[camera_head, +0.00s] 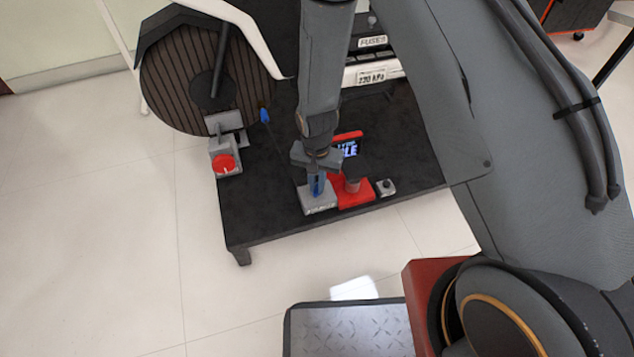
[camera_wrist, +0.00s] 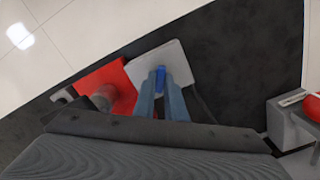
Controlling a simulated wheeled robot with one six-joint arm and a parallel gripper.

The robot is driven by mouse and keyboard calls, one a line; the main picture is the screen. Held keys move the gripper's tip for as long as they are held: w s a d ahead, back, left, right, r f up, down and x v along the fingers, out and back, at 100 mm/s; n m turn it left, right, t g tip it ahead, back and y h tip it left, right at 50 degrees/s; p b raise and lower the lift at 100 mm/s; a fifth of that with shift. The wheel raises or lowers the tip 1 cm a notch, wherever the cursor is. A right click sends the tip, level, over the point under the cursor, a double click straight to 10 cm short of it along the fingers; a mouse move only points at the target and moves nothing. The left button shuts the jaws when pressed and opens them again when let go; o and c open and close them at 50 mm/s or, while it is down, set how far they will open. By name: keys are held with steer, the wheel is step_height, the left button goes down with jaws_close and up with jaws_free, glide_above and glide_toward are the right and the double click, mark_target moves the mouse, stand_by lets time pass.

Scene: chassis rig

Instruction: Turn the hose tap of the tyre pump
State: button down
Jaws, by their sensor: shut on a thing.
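The hose tap is a grey block (camera_head: 319,204) with a label on its front and a blue handle (camera_head: 316,187) on top. It stands on the dark bench, just left of the red tyre pump (camera_head: 357,194) with its lit screen. My gripper (camera_head: 315,178) points down over the block, shut on the blue handle. In the wrist view, the gripper fingers (camera_wrist: 161,92) close around the blue handle (camera_wrist: 160,73), above the pale grey block (camera_wrist: 176,58). The fingers and wrist hide part of the handle, so its turn angle is hard to tell.
A grey box with a red knob (camera_head: 223,164) stands at the bench's left edge. A small blue lever (camera_head: 264,116) lies behind it. A small grey switch box (camera_head: 386,187) stands right of the pump. Labelled fuse and pressure panels (camera_head: 371,76) are at the back. Front-left bench top is clear.

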mark_target(317, 188)
steer(key=n+p, duration=0.3)
steer(key=shift+r, duration=0.15)
steer(key=shift+n+p, duration=1.1)
steer(key=shift+n, duration=0.8)
steer(key=c, duration=1.8)
jaws_free()
steer(key=shift+r+p, duration=1.1)
steer(key=shift+r, duration=2.7)
